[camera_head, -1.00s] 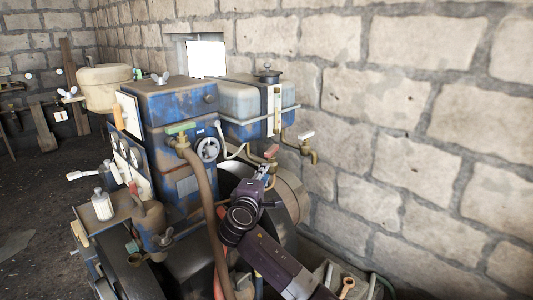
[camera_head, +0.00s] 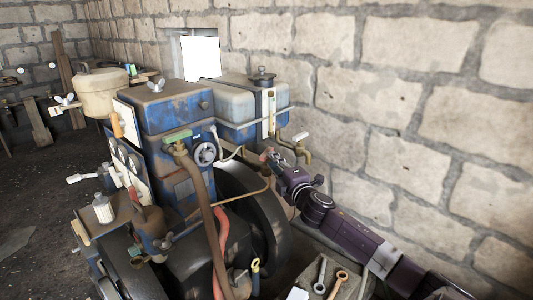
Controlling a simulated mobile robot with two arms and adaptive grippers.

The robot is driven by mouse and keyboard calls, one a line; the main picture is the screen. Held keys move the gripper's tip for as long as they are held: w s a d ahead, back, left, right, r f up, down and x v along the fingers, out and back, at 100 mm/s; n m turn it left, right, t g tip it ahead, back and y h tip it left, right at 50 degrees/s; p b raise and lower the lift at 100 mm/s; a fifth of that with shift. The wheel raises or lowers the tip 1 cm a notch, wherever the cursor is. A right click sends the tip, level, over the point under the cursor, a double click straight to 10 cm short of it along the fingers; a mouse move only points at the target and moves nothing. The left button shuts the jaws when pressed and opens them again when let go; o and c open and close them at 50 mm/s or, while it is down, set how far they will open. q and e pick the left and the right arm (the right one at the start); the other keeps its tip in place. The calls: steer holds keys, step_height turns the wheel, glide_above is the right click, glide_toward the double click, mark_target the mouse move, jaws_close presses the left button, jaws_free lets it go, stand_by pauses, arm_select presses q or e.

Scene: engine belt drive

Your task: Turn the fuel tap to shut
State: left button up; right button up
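The blue and pale fuel tank (camera_head: 238,104) stands at the back of the engine by the wall. A small tap with a reddish handle (camera_head: 266,153) sits below it, on a thin copper-coloured pipe. My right gripper (camera_head: 274,161) reaches in from the lower right, its tips at or just beside this handle. The fingers are small and partly overlap the tap, so I cannot tell whether they touch it or are closed. A brass tap with a pale handle (camera_head: 301,138) hangs to the right, apart from the gripper. My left gripper is not in view.
A green-handled tap (camera_head: 177,136) with a brown hose is on the blue engine block (camera_head: 170,105). A large dark flywheel (camera_head: 255,205) stands below the gripper. A tray with wrenches (camera_head: 330,278) lies at the bottom. The stone wall (camera_head: 420,120) bounds the right.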

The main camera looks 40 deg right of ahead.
mark_target(267, 151)
steer(key=shift+p+x, duration=0.45)
steer(key=shift+x, duration=2.65)
jaws_close()
